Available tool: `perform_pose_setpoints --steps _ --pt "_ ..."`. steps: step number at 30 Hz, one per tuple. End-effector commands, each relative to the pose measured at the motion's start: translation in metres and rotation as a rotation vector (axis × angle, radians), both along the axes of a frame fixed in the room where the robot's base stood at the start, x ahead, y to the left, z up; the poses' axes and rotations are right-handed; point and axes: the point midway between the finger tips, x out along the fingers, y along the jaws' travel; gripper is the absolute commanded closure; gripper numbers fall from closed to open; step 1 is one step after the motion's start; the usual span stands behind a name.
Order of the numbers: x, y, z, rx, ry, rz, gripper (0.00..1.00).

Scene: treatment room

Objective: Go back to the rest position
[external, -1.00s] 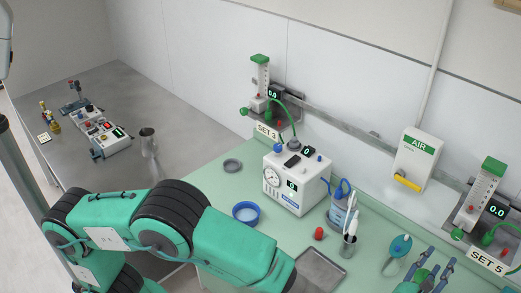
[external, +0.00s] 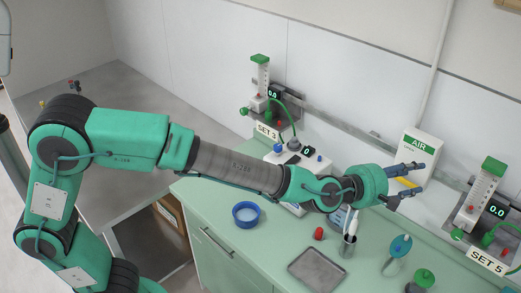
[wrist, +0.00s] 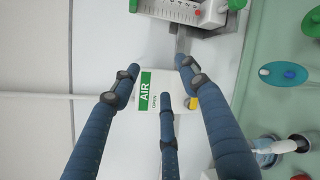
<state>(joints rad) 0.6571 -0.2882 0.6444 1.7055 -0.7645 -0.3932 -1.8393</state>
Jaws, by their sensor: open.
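My gripper (external: 412,181) is at the end of my raised arm, in front of the white AIR box on the wall. In the wrist view its dark blue fingers (wrist: 155,85) are spread apart with nothing between them. The AIR box (external: 413,158) has a green label and a yellow handle; it also shows in the wrist view (wrist: 152,120), beyond the fingers. My arm stretches across the counter from the left and hides much of the white gauge device (external: 284,158).
The green counter (external: 263,238) holds a blue-rimmed dish (external: 246,214), a red cap (external: 319,233), a metal tray (external: 317,268) and a cup with brushes (external: 347,245). Flowmeters marked SET 3 (external: 260,83) and SET 5 (external: 486,187) are on the wall. The floor side at left has a steel table (external: 120,95).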

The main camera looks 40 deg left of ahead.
Motion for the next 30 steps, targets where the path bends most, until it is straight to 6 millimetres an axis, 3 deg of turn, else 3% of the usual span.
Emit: perform_pose_setpoints --steps 1,7,14,24,30 --pt "-0.005 0.021 0.008 0.085 -0.015 -0.027 0.56" --pt "-0.039 0.092 0.015 0.482 -0.071 -0.179 0.56" --pt "-0.099 0.179 0.004 0.933 -0.117 -0.375 0.56" --pt "-0.223 0.311 -0.045 1.546 -0.119 -0.747 0.56" --pt "-0.303 0.377 -0.081 1.811 -0.083 -1.007 0.56"
